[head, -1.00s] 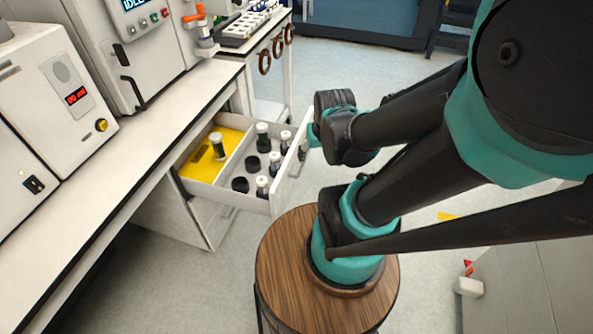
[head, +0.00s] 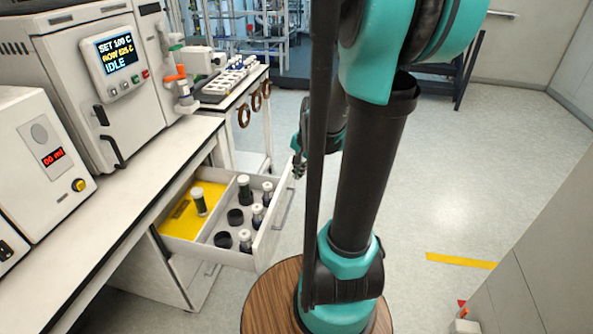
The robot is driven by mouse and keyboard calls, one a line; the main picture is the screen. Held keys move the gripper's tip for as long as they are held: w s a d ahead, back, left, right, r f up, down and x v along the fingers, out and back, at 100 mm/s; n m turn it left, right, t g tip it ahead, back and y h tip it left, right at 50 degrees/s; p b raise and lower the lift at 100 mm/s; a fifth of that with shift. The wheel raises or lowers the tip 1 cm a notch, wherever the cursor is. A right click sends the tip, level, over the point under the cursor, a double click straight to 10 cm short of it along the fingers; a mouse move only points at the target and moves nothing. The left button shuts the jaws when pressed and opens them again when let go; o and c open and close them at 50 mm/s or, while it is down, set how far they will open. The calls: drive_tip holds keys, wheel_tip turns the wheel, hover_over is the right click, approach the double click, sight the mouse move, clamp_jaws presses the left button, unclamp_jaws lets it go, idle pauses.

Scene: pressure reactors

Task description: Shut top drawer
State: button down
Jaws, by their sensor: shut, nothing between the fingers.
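The top drawer (head: 268,240) is pulled out from under the white bench. It holds a yellow insert on its left side and several dark bottles with pale caps in its right side, along with dark round holders. A bar handle (head: 284,209) runs along its front. My gripper (head: 298,170) is a small dark shape beyond the drawer's far front corner, partly hidden by my arm. It looks shut and empty, and apart from the handle.
The white bench (head: 130,183) carries a reactor unit (head: 95,75) and a box with a red display (head: 45,150). A cart with a rack (head: 225,82) stands behind.

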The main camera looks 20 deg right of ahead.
drive_tip(key=w+d+f+m+y, duration=0.2)
drive_tip(key=w+d+f+m, duration=0.2)
drive_tip(key=w+d+m, duration=0.95)
drive_tip(key=w+a+f, duration=0.5)
drive_tip(key=a+f, duration=0.3)
drive_tip(key=shift+f+g, duration=0.3)
drive_tip(key=shift+g, duration=0.1)
drive_tip(key=w+a, duration=0.8)
drive_tip(key=a, duration=0.6)
drive_tip(key=w+a, duration=0.8)
drive_tip(key=a, duration=0.6)
drive_tip(key=shift+d, duration=0.15)
